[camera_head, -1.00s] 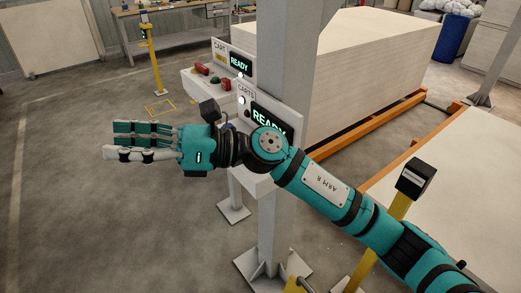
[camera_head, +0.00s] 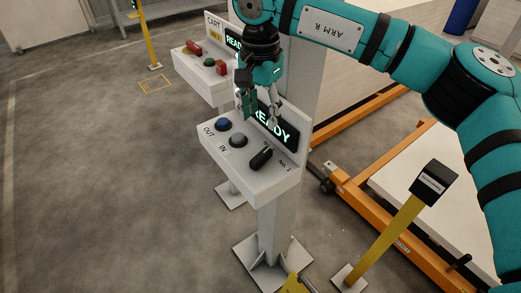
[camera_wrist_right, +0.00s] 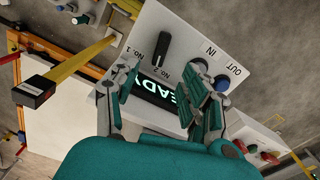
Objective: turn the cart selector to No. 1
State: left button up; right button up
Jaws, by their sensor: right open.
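The cart selector is a black knob (camera_head: 261,158) on the sloped top of the white console (camera_head: 240,178), near the "No. 1" label. In the right wrist view the knob (camera_wrist_right: 163,48) lies beyond my fingertips, with "No. 1" and "No. 2" printed beside it. My right gripper (camera_head: 260,114) points down above the back of the console, in front of the green "READY" display (camera_head: 284,134). My left gripper is not in view.
A blue button (camera_head: 223,124) marked OUT and a grey button (camera_head: 238,139) marked IN sit left of the knob. A second console (camera_head: 205,83) with red and green controls stands behind. A yellow post (camera_head: 398,228) and an orange frame (camera_head: 372,207) are to the right.

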send_near(261, 155)
jog(key=shift+s+p, duration=0.15)
jog(key=shift+p, duration=0.3)
notch_tip(261, 155, down, 7)
jog(key=shift+r+p, duration=0.1)
jog(key=shift+p, duration=0.9)
jog(key=shift+f, duration=1.45)
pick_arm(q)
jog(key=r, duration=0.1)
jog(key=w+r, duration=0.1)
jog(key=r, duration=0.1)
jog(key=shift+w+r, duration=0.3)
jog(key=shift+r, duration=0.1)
pick_arm(e)
grip_shut()
